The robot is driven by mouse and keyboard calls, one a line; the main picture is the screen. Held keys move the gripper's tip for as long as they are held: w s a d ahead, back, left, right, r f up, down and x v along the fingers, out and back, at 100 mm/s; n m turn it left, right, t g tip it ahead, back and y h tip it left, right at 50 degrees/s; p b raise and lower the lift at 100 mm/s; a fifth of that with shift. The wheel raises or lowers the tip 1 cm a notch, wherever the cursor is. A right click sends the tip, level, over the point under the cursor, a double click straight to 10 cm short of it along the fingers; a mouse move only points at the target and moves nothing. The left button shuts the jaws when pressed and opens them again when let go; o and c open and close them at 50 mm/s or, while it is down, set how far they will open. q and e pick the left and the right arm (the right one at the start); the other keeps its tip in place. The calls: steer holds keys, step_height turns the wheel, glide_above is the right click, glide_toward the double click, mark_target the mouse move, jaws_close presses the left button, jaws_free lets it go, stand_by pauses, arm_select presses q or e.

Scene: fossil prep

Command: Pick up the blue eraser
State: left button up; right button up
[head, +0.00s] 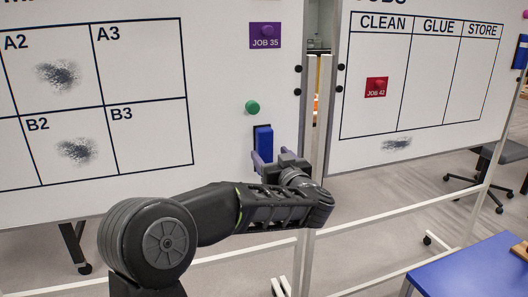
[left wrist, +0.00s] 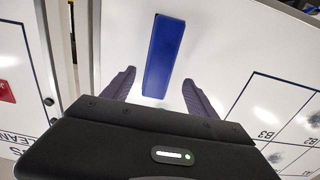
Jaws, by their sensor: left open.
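The blue eraser (head: 264,139) is a tall blue block on the left whiteboard, low near its right edge, with a dark backing visible behind it. It also shows upright in the left wrist view (left wrist: 164,52). My left gripper (head: 274,160) is open at the eraser's lower end. In the left wrist view its two grey fingers (left wrist: 159,82) stand on either side of the eraser's lower part, with visible gaps. I cannot tell how deep the eraser sits between them. My right gripper is not in view.
A green magnet (head: 252,107) and a purple JOB 35 card (head: 265,36) are above the eraser. A second blue block (head: 520,52) is on the right whiteboard (head: 425,75). A white post (head: 321,110) stands between the boards. A blue table (head: 470,270) is at lower right.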

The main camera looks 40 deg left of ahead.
mark_target(266, 145)
arm_select(q)
steer(key=x, duration=0.5)
steer(key=shift+w, duration=0.1)
stand_by(0.3)
steer(key=shift+c, duration=0.2)
steer(key=c, duration=1.3)
steer(key=shift+d+r, duration=0.1)
steer(key=shift+s+d+r, duration=0.3)
steer(key=shift+d+r, duration=0.05)
steer(key=shift+r, duration=0.1)
steer(key=s+d+r, duration=0.2)
steer(key=d, duration=0.1)
steer(key=s+d+r+p, duration=0.1)
steer(key=s+d+r, duration=0.1)
steer(key=s+d, duration=0.1)
steer(key=s+d+r, duration=0.2)
steer(key=d+r, duration=0.1)
steer(key=d, duration=0.1)
steer(key=shift+s+d, duration=0.2)
steer(key=shift+d, duration=0.15)
